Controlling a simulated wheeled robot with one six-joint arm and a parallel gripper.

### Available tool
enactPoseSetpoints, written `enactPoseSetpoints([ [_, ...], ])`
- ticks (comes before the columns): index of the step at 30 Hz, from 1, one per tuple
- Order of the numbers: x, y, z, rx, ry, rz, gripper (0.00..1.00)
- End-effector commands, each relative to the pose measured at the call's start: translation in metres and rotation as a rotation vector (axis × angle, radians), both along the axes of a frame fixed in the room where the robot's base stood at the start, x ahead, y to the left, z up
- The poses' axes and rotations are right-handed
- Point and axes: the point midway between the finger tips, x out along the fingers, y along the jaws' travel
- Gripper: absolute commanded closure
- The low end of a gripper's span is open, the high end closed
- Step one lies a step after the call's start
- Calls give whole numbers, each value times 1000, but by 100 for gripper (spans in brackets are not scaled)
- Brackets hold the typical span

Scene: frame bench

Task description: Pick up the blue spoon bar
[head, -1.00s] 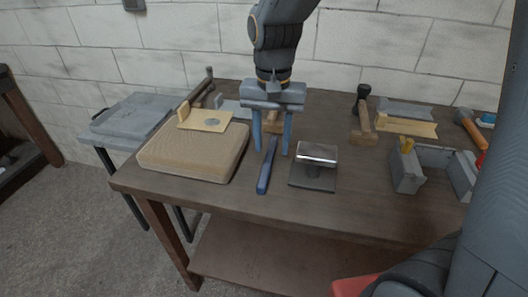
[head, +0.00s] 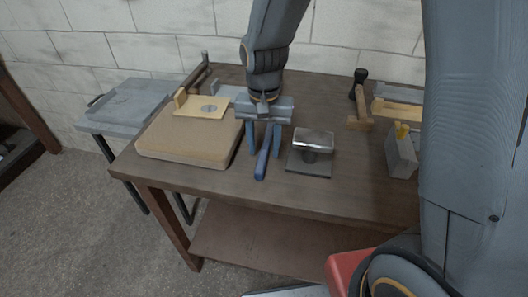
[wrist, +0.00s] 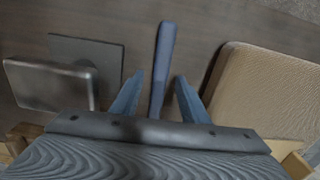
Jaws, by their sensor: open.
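The blue spoon bar (head: 262,163) lies on the wooden bench top, pointing toward the front edge, between the tan padded block and the small metal anvil. My gripper (head: 264,152) points down over its far part, with one blue finger on each side of it. In the wrist view the bar (wrist: 161,70) runs up between the two spread fingertips (wrist: 156,80), with a gap on both sides. The gripper is open and empty. The bar's far end is hidden behind the gripper body in the wrist view.
The tan padded block (head: 190,140) is close on the left, with a wooden piece and plate on it. The metal anvil (head: 313,139) on its dark base is close on the right. A mallet (head: 360,95) and a grey vise-like block (head: 401,155) stand farther right. The bench front (head: 235,185) is clear.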

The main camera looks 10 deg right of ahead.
Motion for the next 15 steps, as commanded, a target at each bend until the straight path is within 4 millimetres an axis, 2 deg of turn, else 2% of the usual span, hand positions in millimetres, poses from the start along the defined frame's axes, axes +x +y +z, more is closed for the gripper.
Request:
enactPoseSetpoints([
  [6,0,0,-1,0,0,0,59],
  [8,0,0,-1,0,0,0,68],
  [13,0,0,-1,0,0,0,96],
  [15,0,0,-1,0,0,0,100],
])
